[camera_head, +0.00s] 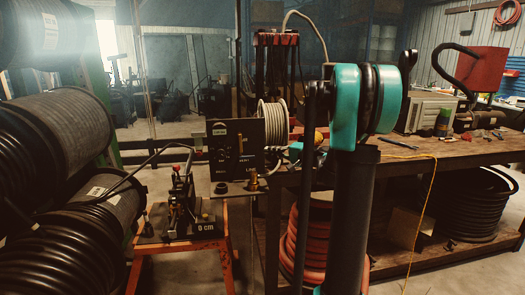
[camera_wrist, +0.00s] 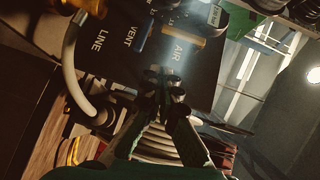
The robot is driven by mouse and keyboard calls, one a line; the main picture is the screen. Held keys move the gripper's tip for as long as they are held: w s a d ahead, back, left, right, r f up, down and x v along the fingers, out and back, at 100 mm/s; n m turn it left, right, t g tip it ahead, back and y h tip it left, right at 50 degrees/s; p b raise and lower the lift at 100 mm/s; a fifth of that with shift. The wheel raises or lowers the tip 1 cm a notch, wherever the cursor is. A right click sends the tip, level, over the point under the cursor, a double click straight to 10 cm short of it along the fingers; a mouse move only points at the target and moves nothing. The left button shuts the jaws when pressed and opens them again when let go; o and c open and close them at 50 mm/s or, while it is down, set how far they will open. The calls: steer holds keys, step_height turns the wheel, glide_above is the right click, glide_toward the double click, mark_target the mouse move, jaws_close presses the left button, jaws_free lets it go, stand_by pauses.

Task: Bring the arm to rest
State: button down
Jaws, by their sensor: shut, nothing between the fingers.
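My arm rises in the head view, with a teal joint (camera_head: 346,105) at its top. My gripper (camera_wrist: 164,82) shows in the wrist view, its dark fingers together and empty. Past its tips stands the black control panel (camera_wrist: 190,62), lettered LINE, VENT and AIR, tilted in this view. I cannot tell whether the tips touch the panel. In the head view the panel (camera_head: 236,149) stands left of my arm, and my gripper cannot be made out clearly there.
A wooden workbench (camera_head: 455,150) with scattered tools extends right. An orange stand (camera_head: 228,258) carries a small crimping device (camera_head: 181,207) at left. Large black hose coils (camera_head: 60,130) fill the left side. A pale hose reel (camera_head: 273,122) is behind the panel; a pale hose (camera_wrist: 72,70) curves near my gripper.

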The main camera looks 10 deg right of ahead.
steer(key=s+a+f+n+g+h, duration=0.25)
steer(key=s+f, duration=0.35)
steer(key=s, duration=0.3)
steer(key=s+a+f+n+g+h, duration=0.1)
steer(key=s+a+f+g+h, duration=0.2)
steer(key=s+f, duration=0.45)
steer(key=s+d+f+n+h, duration=0.1)
steer(key=s+f+h, duration=0.1)
steer(key=s, duration=0.4)
steer(key=s+d+f+n+g+h, duration=0.1)
steer(key=s+d+f+n+h, duration=0.1)
steer(key=s+f, duration=0.3)
steer(key=s+d+f+n+g+h, duration=0.1)
steer(key=s+d+f+h, duration=0.1)
steer(key=s, duration=0.7)
steer(key=shift+s+d+f, duration=0.2)
steer(key=shift+s+f, duration=0.05)
steer(key=shift+f, duration=0.55)
